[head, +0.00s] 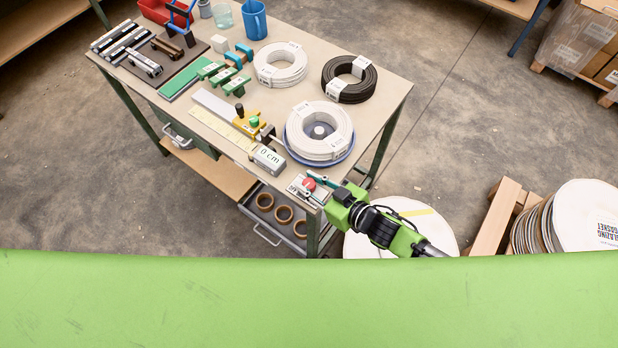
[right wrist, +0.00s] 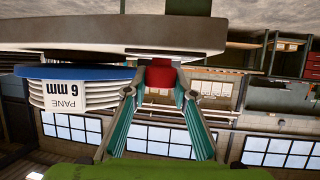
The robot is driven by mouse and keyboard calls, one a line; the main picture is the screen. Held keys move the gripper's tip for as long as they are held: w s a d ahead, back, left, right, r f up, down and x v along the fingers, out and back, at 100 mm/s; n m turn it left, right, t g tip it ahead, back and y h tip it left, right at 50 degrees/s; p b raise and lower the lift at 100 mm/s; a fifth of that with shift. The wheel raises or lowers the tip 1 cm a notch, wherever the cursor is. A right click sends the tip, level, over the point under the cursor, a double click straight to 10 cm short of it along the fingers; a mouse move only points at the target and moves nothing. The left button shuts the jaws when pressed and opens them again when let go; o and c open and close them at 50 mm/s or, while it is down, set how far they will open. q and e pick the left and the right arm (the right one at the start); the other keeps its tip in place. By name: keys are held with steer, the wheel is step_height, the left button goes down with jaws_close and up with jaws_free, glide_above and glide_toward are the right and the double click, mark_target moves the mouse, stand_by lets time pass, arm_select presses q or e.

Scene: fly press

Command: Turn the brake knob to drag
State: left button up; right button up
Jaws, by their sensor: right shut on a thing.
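The red brake knob (head: 309,184) sits on a small light plate (head: 297,189) at the near right corner of the workbench. The plate's lettering is too small to read. My right gripper (head: 314,181) reaches in from the right and is shut on the knob. In the right wrist view the red knob (right wrist: 161,75) shows between the two teal fingertips (right wrist: 160,86), under a grey slab that fills the top of the picture. My left gripper is not in view.
Behind the knob, a white cable coil (head: 325,118) sits on a blue turntable (head: 290,147), beside a "0 cm" display (head: 267,158). A black coil (head: 349,88) lies farther back. An open drawer (head: 262,222) with brown rings juts out below. A white reel (head: 425,218) stands under my right arm.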

steer(key=shift+w+d+r+n+g+y, duration=0.1)
steer(key=shift+w+n+g+y, duration=0.05)
steer(key=shift+n+g+y, duration=0.35)
steer(key=shift+n, duration=0.3)
steer(key=o, duration=1.1)
steer(key=v, duration=1.2)
steer(key=shift+w, duration=0.1)
